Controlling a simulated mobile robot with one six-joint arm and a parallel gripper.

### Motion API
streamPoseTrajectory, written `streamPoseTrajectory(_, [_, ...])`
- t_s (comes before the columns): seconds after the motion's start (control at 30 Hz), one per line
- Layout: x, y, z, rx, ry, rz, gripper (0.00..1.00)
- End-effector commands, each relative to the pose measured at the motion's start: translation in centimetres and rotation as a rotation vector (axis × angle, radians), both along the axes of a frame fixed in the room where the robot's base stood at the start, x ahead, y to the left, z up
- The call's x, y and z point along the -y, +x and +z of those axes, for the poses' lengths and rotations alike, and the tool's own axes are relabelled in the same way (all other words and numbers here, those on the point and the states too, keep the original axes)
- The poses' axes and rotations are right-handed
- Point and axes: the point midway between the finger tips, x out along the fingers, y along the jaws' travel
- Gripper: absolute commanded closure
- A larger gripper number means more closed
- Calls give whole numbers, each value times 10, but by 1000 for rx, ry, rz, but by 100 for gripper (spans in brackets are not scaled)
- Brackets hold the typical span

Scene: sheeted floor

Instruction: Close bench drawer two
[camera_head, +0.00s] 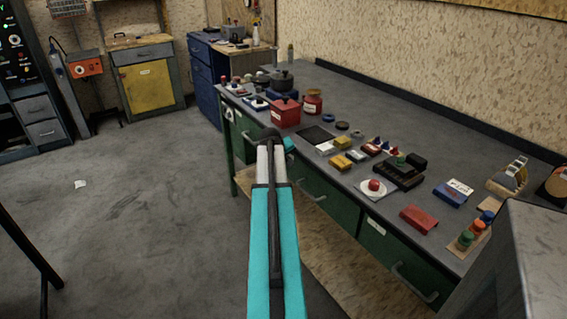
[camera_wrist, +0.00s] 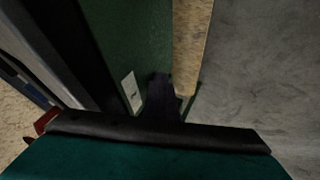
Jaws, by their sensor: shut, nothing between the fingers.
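The bench has green drawer fronts along its near side. The left front (camera_head: 243,128) is partly behind my arm, the middle front (camera_head: 335,205) has a grey handle, and the right front (camera_head: 395,258) has a handle and a white label. I cannot read the drawer numbers, and no front clearly stands out from the bench. In the wrist view my gripper (camera_wrist: 163,92) is a dark, shut shape beside a green panel (camera_wrist: 135,45) with a white label (camera_wrist: 130,92). I cannot tell whether it touches the panel.
A wooden lower shelf (camera_head: 320,245) runs under the drawers. The grey floor (camera_head: 130,220) at left is largely clear.

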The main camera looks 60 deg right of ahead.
Motion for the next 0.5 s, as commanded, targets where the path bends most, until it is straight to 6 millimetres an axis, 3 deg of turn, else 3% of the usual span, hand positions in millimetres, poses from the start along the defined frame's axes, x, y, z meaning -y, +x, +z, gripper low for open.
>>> streamPoseTrajectory(0.33, [-38,13,3,2,0,4,100])
streamPoseTrajectory(0.5, [-53,9,24,5,-1,1,100])
